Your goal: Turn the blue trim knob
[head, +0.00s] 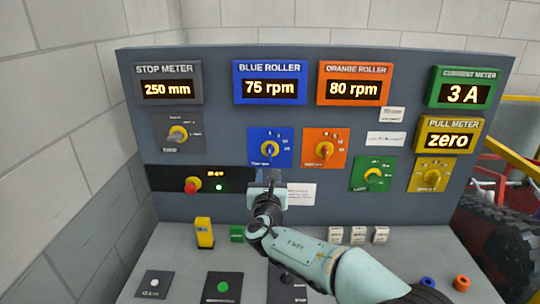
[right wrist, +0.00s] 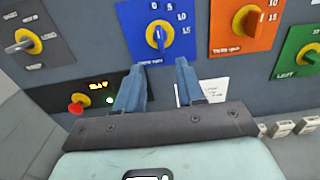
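The blue trim knob (head: 270,149) sits on a blue square plate with a yellow ring, under the BLUE ROLLER display (head: 270,83) that reads 75 rpm. In the right wrist view the blue knob (right wrist: 158,37) is upright, its pointer line near vertical, with 0, 5, 10 and 15 marked around it. My right gripper (head: 267,178) is just below the knob in the head view. In the right wrist view my right gripper (right wrist: 159,65) has its two fingers apart, with nothing between them. The knob appears beyond the gap, not touched. My left gripper is not in view.
An orange knob (head: 324,149) is right of the blue one, a grey knob (head: 178,134) left. A red button (head: 193,185) is lower left. Green (head: 373,175) and yellow (head: 431,176) knobs are at right. A yellow block (head: 204,232) and several white blocks stand on the desk.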

